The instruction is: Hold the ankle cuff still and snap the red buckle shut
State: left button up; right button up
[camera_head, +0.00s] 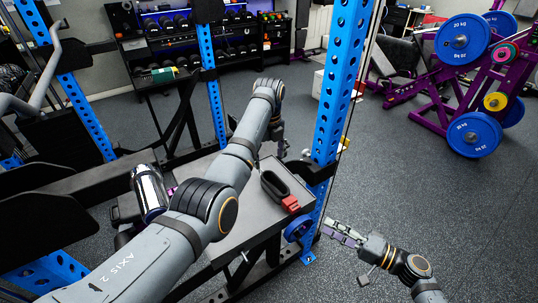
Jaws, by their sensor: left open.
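The black ankle cuff (272,187) lies on a grey tabletop (255,229), near its right side. Its red buckle (290,204) is at the cuff's near right end; whether it is latched is too small to tell. My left gripper (281,152) is open beyond the cuff, above the far part of the tabletop, partly hidden by my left arm. It appears apart from the cuff. My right gripper (334,231) is to the right of the table, past the blue upright, pointing left. It is clear of the cuff and buckle, and its jaw gap is unclear.
A blue rack upright (339,80) rises at the table's right edge, between my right gripper and the cuff. A shiny metal cylinder (150,191) stands left of my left arm. A blue disc (297,229) is beside the table's right edge. Open floor (430,200) lies right.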

aim_at(269, 176)
pick_arm(q)
notch_tip(269, 176, down, 10)
jog(key=shift+r, duration=0.1)
jog(key=shift+c, duration=0.5)
jog(key=c, duration=1.2)
jog(key=shift+c, duration=0.2)
pick_arm(e)
jog(key=shift+c, duration=0.8)
pick_arm(q)
jog(key=shift+s, duration=0.1)
pick_arm(e)
jog(key=s+m+t+h, duration=0.1)
jog(key=s, duration=0.1)
jog(key=s+m+t+h, duration=0.1)
jog(key=s+m, duration=0.1)
jog(key=s+m+t+h, duration=0.1)
jog(key=s+t, duration=0.1)
jog(key=shift+s+d+f+m, duration=0.1)
jog(key=shift+s+f+m, duration=0.15)
jog(key=shift+s+m, duration=0.15)
grip_shut()
jog(key=shift+s+d+m+t+h, duration=0.15)
jog(key=shift+m+t+h, duration=0.15)
jog(key=shift+t+h, duration=0.15)
